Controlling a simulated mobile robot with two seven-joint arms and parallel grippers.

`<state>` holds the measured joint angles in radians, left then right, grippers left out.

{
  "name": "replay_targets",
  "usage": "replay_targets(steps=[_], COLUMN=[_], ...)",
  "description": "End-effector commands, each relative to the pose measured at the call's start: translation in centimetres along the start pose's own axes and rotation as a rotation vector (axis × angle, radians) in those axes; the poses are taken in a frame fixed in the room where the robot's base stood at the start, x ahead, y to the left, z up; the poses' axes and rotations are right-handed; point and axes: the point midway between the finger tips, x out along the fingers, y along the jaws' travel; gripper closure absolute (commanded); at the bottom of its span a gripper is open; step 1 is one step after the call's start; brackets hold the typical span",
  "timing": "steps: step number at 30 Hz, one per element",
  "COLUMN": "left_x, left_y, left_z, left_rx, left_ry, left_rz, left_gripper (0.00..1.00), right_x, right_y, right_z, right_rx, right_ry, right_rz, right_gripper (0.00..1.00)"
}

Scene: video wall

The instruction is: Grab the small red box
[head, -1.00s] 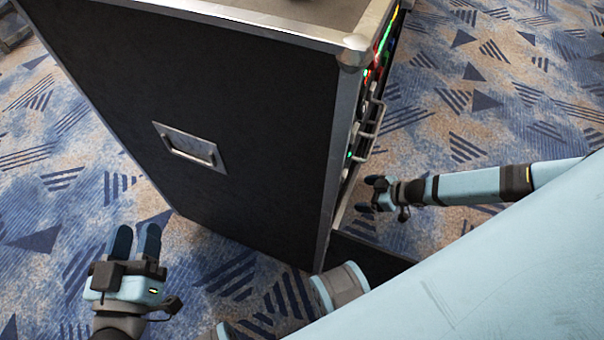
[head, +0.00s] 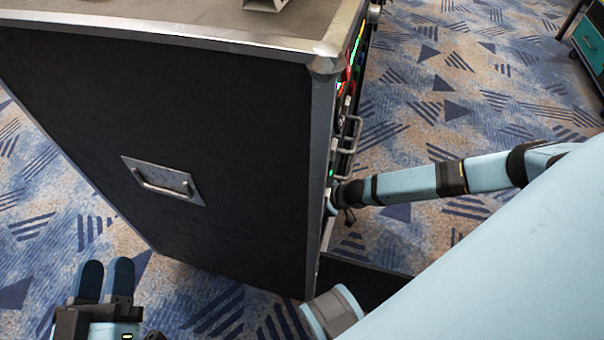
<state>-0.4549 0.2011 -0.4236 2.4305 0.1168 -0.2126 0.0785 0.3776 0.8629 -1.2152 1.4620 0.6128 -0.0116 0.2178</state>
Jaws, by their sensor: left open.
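I do not see a small red box. My left gripper (head: 103,281) is at the lower left, over the carpet and in front of the case; its two dark fingers point up, slightly apart, open, with nothing between them. My right arm comes in from the right, and its gripper (head: 341,196) is beside the case's equipped side. The right fingers are mostly hidden by the case's corner, so their opening cannot be seen.
A tall black flight case (head: 230,130) with metal edges and a recessed handle (head: 162,180) fills the left and centre. Coloured lights and cables (head: 352,66) show on its right side. A grey metal piece (head: 266,4) lies on top. Open patterned carpet (head: 450,90) lies right; a teal-fronted unit (head: 590,42) stands far right.

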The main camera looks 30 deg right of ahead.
Motion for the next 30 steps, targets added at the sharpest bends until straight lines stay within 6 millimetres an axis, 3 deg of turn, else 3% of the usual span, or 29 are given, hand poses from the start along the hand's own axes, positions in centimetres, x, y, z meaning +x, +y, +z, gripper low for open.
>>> replay_targets(steps=[3,11,14,20,30], left_x=[-0.09,-0.05,-0.06,-0.08,0.00], left_y=[-0.27,-0.27,-0.25,-0.23,-0.17], left_z=[1.16,1.19,1.19,1.18,0.86], left_rx=[0.003,0.002,0.001,0.000,0.001], left_ry=[-0.036,-0.049,-0.048,-0.047,-0.042], left_rz=[0.002,0.003,0.003,0.002,0.002], left_gripper=[0.57,0.57,0.57,0.57,0.57], right_x=[1.35,1.48,1.48,1.47,1.35], right_y=[0.04,0.05,0.04,0.04,0.06], right_z=[0.00,-0.23,-0.23,-0.22,-0.48], right_rx=[-0.001,-0.001,-0.001,0.000,0.000], right_ry=[0.000,0.000,0.000,0.000,0.002], right_rz=[0.001,0.001,0.001,0.001,0.001], right_gripper=[0.06,0.06,0.25,0.71,0.71])
